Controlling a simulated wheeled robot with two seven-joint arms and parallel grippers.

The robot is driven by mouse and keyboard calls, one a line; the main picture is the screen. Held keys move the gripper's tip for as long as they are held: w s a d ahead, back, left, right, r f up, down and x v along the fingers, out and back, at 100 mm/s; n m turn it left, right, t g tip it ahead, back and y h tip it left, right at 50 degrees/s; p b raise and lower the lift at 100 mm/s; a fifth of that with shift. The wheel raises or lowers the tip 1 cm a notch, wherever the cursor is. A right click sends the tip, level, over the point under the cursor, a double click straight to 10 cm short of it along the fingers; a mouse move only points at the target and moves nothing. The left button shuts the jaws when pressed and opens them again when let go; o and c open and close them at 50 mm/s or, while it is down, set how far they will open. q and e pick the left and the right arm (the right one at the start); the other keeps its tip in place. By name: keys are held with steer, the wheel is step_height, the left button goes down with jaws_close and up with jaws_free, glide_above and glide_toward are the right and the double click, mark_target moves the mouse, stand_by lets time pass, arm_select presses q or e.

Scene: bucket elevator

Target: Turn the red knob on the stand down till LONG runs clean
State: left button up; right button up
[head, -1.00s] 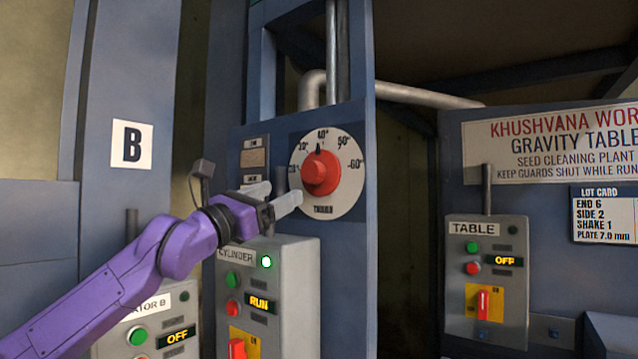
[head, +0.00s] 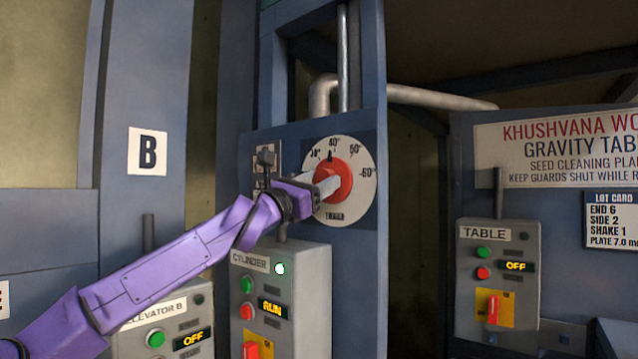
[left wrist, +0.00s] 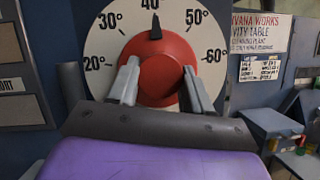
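The red knob (head: 335,179) sits on a round white dial (head: 362,200) marked in degrees, on the blue stand. It also shows in the left wrist view (left wrist: 164,78), where its black pointer stands close to 40°. My left gripper (head: 327,186) is at the knob, coming from the left. In the left wrist view its two fingers (left wrist: 160,86) are apart, one on each side of the knob's raised middle. I see no clear grip on it. My right gripper is not in view. Nothing marked LONG shows.
Below the dial is the CYLINDER control box (head: 292,300), its display reading RUN. The ELEVATOR B box (head: 140,345) and TABLE box (head: 470,300) read OFF. A grey pipe (head: 430,97) runs behind the stand. A dark gap lies right of the stand.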

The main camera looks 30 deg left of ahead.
arm_select(q)
steer(key=shift+c, duration=1)
steer(key=shift+d+f+n+y+b, duration=0.1)
steer(key=shift+n+y+b, duration=0.9)
steer(key=shift+n+b, duration=0.8)
steer(key=shift+d+f+n+y+b, duration=0.1)
steer(key=shift+n+y+b, duration=0.9)
steer(key=shift+n+b, duration=0.75)
steer(key=shift+n+y+b, duration=1)
steer(key=shift+n+b, duration=0.4)
steer(key=shift+n, duration=0.75)
steer(key=shift+r, duration=0.1)
steer(key=o, duration=1)
steer(key=shift+w, duration=0.15)
steer(key=shift+o, duration=0.2)
